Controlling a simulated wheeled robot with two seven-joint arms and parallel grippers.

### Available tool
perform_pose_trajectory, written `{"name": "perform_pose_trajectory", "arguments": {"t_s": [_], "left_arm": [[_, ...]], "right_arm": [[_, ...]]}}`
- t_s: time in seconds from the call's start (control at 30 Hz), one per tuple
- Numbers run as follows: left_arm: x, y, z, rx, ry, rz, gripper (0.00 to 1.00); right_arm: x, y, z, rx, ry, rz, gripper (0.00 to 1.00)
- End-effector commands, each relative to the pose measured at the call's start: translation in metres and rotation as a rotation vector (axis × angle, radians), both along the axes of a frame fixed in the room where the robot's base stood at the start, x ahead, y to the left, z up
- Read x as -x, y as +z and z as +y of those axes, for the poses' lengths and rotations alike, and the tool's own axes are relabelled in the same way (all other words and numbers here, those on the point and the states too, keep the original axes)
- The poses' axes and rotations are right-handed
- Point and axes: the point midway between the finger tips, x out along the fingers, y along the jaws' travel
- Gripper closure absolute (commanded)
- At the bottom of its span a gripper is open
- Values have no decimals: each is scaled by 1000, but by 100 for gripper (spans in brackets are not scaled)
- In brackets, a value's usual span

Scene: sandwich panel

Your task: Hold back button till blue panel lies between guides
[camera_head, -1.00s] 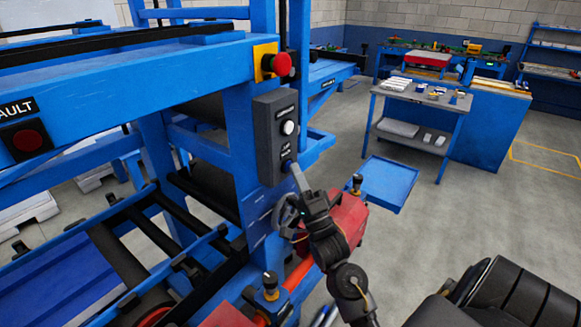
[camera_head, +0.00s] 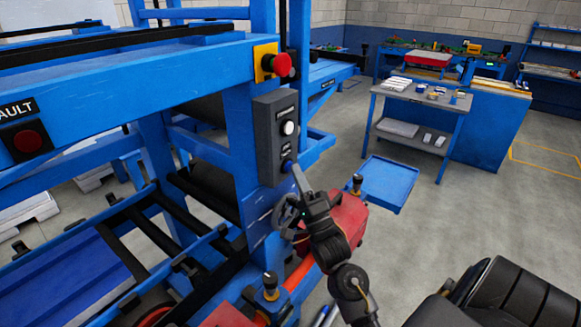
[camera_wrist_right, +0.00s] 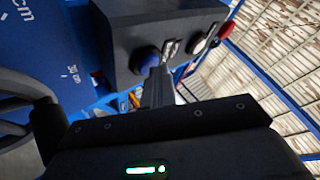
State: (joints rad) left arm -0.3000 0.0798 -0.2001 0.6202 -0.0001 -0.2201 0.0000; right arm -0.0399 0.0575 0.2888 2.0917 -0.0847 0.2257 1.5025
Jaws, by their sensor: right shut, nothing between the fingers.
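A dark grey control box (camera_head: 268,145) on the blue machine post carries a white button (camera_head: 288,128) and, below it, a blue button (camera_head: 286,165). Its labels are too small to read. My right gripper (camera_head: 295,167) is shut and empty, its fingertips at the blue button. In the right wrist view the closed fingers (camera_wrist_right: 158,85) reach the blue button (camera_wrist_right: 147,60) and seem to touch it; how far it is pressed cannot be told. The blue panel (camera_head: 50,272) lies low in the machine at the left, partly hidden by the frame. My left gripper is out of view.
A red emergency knob (camera_head: 282,65) sits above the box. A handwheel (camera_head: 287,212) and a red housing (camera_head: 345,220) are close to my right gripper.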

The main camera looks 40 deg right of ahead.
Motion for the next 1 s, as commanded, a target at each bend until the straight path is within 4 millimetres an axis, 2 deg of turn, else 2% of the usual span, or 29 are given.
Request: {"name": "perform_pose_trajectory", "arguments": {"t_s": [0.23, 0.63, 1.0], "left_arm": [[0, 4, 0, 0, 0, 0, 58], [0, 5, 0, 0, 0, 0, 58], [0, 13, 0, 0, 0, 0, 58]], "right_arm": [[11, 0, -3, 0, 0, 3, 100], [15, 0, -4, 0, -1, 1, 100], [48, 0, -14, 1, -2, 3, 100]]}}
